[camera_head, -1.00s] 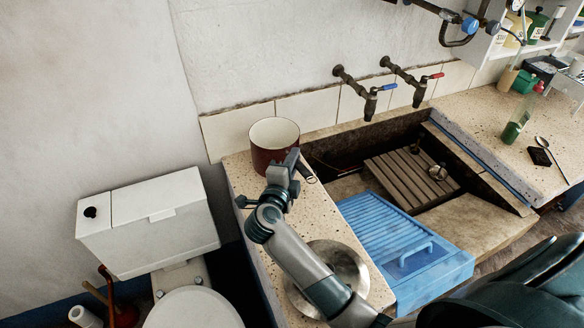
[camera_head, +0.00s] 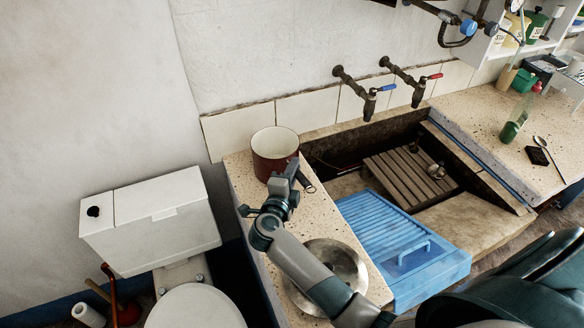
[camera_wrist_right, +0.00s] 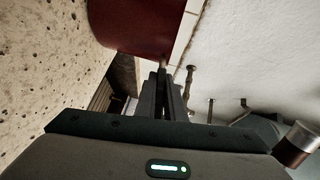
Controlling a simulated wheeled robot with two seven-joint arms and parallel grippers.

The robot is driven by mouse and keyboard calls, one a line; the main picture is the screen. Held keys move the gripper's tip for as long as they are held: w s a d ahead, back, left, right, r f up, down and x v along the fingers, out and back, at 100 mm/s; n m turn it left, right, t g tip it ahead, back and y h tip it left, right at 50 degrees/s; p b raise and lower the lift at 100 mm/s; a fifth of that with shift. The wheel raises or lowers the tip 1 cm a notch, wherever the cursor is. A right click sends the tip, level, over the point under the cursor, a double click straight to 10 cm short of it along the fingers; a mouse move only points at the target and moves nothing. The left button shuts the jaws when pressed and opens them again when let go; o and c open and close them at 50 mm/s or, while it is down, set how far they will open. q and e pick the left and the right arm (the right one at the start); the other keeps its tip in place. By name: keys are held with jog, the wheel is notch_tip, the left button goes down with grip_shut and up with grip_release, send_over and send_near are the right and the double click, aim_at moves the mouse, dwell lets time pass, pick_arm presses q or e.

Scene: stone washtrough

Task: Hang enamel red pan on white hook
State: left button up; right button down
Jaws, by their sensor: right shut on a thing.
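The enamel red pan (camera_head: 275,163), dark red outside and cream inside, is upright at the back left end of the stone counter, close to the white tiles. Its dark handle (camera_head: 306,185) points to the lower right. My right gripper (camera_head: 292,172) is shut on the pan at its handle side. In the right wrist view the fingers (camera_wrist_right: 163,90) are closed together just below the red pan wall (camera_wrist_right: 140,25). I cannot tell whether the pan's base touches the counter. I cannot make out a white hook. My left gripper is not in view.
A round metal lid (camera_head: 345,262) lies on the counter (camera_head: 250,205) under my right forearm. A blue drainer (camera_head: 400,260) covers part of the trough. Two taps (camera_head: 370,105) stick out above it. A green bottle (camera_head: 513,126) stands at right. A toilet cistern (camera_head: 150,228) is at left.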

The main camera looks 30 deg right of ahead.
jog(key=shift+f, duration=0.15)
jog(key=c, duration=1.8)
grip_release()
jog(key=shift+c, duration=0.2)
jog(key=shift+f+b, duration=0.15)
jog(key=shift+b, duration=0.4)
jog(key=p+v, duration=0.6)
jog(key=v, duration=1.1)
jog(key=shift+s+r+p, duration=0.25)
jog(key=shift+r+p, duration=0.1)
jog(key=shift+r, duration=0.1)
jog(key=shift+a, duration=0.1)
